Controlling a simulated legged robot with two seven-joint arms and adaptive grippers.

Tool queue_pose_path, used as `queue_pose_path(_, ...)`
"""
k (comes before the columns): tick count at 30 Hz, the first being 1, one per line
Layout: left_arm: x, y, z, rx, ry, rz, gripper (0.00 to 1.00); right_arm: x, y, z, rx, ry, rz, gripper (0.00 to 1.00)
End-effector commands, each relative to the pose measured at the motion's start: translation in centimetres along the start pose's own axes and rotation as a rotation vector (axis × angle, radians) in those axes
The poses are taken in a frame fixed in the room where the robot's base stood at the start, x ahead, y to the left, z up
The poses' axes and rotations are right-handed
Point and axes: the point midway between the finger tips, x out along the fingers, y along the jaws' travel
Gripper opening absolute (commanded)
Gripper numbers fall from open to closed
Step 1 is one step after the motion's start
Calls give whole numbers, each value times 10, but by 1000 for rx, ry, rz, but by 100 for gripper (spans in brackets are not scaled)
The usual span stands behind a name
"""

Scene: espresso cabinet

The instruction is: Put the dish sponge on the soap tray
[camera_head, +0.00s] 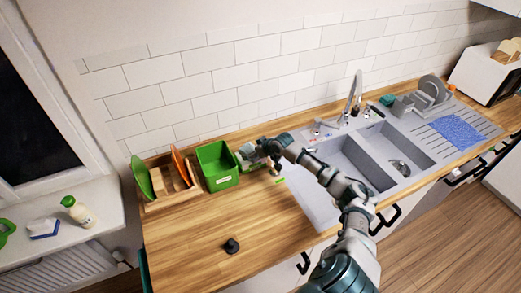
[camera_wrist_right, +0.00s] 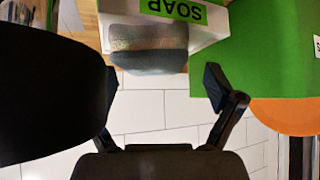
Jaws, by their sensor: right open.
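The soap tray (camera_wrist_right: 205,38) is white with a green SOAP label and shows at the top of the right wrist view. The dish sponge (camera_wrist_right: 150,42), tan-grey with a darker grey layer, overlaps the tray and appears to lie on it; their exact contact is unclear. My right gripper (camera_wrist_right: 162,88) is open, its fingers apart, with the sponge just beyond the gap between them. Nothing is held. In the head view my right gripper (camera_head: 262,154) is beside the green bin and hides most of the tray. My left gripper is not in view.
The green bin (camera_head: 217,165) stands close by the gripper, with a wooden rack (camera_head: 172,184) of coloured boards to its left. A small dark knob-like object (camera_head: 231,246) is on the front counter. The sink (camera_head: 370,157) is to the right. The front-left counter is mostly clear.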

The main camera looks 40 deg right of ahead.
Motion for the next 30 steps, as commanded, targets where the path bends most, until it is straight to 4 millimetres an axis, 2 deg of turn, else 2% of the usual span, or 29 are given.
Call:
queue_pose_path(6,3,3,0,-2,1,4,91,-53,1,2,-6,-4,4,92)
queue_pose_path(12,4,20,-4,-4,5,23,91,-82,0,1,-3,-3,3,92)
queue_pose_path(18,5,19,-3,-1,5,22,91,-93,-5,-2,-3,-2,1,92)
queue_pose_path(30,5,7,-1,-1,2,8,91,-92,-1,-1,0,-1,-2,92)
